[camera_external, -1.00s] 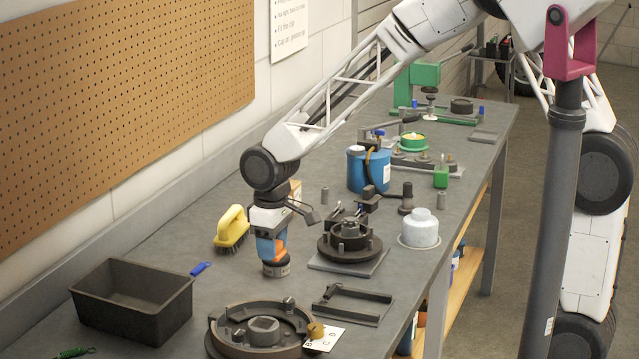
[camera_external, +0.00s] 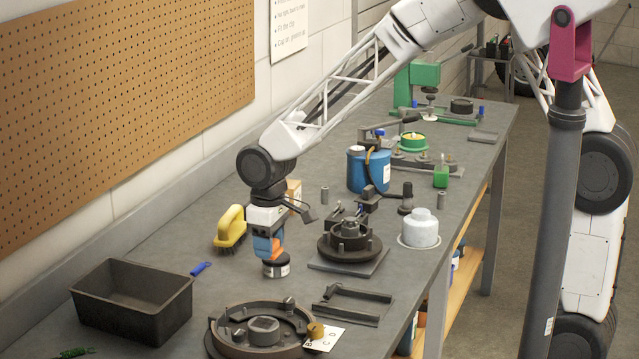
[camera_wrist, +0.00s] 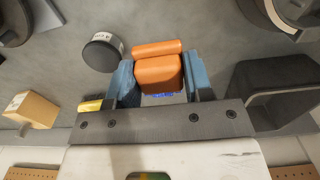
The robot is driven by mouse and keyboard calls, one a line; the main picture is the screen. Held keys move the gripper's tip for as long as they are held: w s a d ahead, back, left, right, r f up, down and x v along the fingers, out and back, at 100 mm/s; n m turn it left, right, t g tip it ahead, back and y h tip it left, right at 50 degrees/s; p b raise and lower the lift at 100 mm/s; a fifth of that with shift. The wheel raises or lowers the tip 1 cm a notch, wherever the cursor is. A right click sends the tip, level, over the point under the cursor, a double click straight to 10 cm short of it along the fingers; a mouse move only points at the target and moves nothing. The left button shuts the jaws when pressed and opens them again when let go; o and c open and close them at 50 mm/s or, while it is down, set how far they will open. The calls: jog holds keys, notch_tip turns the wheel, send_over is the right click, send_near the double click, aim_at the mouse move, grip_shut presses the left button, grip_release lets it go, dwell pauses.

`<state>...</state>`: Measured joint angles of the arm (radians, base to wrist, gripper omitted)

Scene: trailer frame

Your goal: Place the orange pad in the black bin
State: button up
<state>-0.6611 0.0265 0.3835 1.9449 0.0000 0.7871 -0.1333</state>
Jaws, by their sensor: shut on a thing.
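My gripper (camera_external: 268,246) is shut on the orange pad (camera_wrist: 158,70), which sits between its two blue fingers in the wrist view. In the external view, the pad's orange side (camera_external: 278,247) shows at the fingers. The gripper points down above the bench, with a small dark round tin (camera_external: 277,268) close by in the picture. The black bin (camera_external: 135,300) stands at the front left of the bench, apart from the gripper, and looks empty. In the wrist view the bin (camera_wrist: 282,88) is at the right.
A yellow-handled brush (camera_external: 231,227) lies left of the gripper. A round fixture (camera_external: 349,240) stands to the right, and a large ring fixture (camera_external: 262,330) is at the front. The tin (camera_wrist: 102,52) is beside the fingers in the wrist view.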

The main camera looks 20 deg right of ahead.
aim_at(132, 302)
jog(key=a+n, duration=0.4)
jog(key=a, duration=2.6)
jog(key=shift+a+r, duration=0.25)
jog(key=shift+r, duration=0.1)
jog(key=shift+s+f, duration=0.1)
jog(key=shift+f, duration=3.05)
jog(key=shift+f, duration=1.9)
jog(key=shift+f, duration=0.15)
jog(key=o, duration=0.9)
